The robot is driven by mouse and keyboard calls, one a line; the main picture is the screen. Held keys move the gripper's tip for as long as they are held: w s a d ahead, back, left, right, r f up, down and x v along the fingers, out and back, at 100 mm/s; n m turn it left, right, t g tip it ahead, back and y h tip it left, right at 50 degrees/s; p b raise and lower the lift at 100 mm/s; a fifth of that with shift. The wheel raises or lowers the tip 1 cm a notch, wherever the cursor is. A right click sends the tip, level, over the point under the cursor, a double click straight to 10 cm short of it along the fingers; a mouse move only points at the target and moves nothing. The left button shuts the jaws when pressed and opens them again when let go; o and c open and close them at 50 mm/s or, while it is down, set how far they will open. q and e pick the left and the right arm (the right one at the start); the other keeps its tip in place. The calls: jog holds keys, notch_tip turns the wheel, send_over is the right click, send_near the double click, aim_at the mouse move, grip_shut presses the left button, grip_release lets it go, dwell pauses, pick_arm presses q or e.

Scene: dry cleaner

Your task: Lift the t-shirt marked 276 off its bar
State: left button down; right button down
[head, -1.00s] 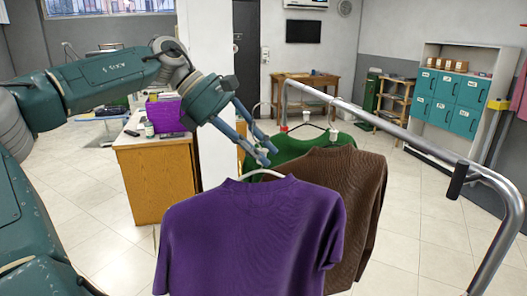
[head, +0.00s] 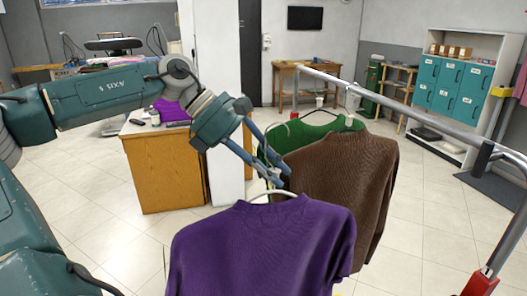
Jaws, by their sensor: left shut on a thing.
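My left gripper (head: 280,178) is shut on the hanger (head: 262,193) of a purple t-shirt (head: 262,246). The purple shirt hangs upright below the gripper, in the front middle of the head view. Its hanger shows no contact with the metal bar (head: 395,108). A brown shirt (head: 340,175) and a green shirt (head: 305,134) hang behind it, under the bar. No number 276 can be read on any shirt. The top of the purple shirt's hanger is hidden by the gripper fingers. My right gripper is not in view.
A wooden counter (head: 165,172) with a purple folded cloth (head: 172,111) stands at the left, beside a white pillar (head: 212,90). Teal lockers (head: 455,88) stand at the back right. The tiled floor is open between the counter and the rail's shirts.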

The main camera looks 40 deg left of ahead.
pick_arm(q)
jog(key=s+d+f, duration=0.2)
jog(key=d+f, duration=0.7)
jog(key=s+d+f, duration=0.2)
jog(key=d+f, duration=0.7)
jog(key=shift+s+d+m+h, duration=0.3)
jog(key=shift+s+d, duration=0.05)
jog(key=shift+d, duration=0.05)
jog(key=shift+d+r, duration=0.1)
jog(key=shift+w+a+f, duration=0.2)
jog(key=shift+a+f, duration=0.05)
jog(key=shift+a, duration=0.25)
